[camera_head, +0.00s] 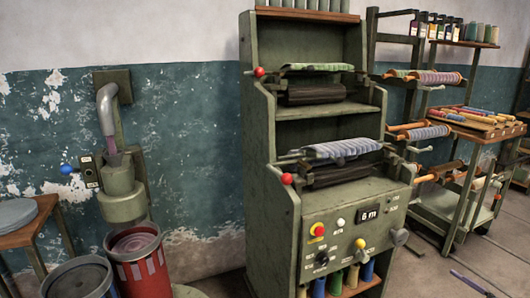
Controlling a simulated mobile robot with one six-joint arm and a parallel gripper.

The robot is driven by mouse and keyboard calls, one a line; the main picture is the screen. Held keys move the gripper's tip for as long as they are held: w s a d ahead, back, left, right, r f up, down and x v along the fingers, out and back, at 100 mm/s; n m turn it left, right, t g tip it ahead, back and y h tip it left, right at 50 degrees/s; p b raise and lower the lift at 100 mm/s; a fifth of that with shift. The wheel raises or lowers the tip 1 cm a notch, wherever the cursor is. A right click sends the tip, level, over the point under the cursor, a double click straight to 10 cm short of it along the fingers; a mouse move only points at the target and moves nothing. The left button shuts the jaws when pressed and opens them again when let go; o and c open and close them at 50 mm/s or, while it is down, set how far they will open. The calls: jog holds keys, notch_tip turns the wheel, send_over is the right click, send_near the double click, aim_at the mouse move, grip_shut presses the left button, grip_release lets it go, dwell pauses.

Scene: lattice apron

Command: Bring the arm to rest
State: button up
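My arm and my gripper do not show in the head camera view. Whether the gripper holds anything cannot be seen. A tall green machine cabinet (260,135) stands in the middle of the view, with rollers, a control panel (345,232) and striped cloth (342,148) on its rollers.
On the left are a wall-mounted dispenser (122,190), a red striped bucket (142,272), a dark bucket (75,283) and a wooden stool (32,222). A rack (450,212) with rolls stands at right. A thin stick (468,284) lies on the open floor (440,275) at lower right.

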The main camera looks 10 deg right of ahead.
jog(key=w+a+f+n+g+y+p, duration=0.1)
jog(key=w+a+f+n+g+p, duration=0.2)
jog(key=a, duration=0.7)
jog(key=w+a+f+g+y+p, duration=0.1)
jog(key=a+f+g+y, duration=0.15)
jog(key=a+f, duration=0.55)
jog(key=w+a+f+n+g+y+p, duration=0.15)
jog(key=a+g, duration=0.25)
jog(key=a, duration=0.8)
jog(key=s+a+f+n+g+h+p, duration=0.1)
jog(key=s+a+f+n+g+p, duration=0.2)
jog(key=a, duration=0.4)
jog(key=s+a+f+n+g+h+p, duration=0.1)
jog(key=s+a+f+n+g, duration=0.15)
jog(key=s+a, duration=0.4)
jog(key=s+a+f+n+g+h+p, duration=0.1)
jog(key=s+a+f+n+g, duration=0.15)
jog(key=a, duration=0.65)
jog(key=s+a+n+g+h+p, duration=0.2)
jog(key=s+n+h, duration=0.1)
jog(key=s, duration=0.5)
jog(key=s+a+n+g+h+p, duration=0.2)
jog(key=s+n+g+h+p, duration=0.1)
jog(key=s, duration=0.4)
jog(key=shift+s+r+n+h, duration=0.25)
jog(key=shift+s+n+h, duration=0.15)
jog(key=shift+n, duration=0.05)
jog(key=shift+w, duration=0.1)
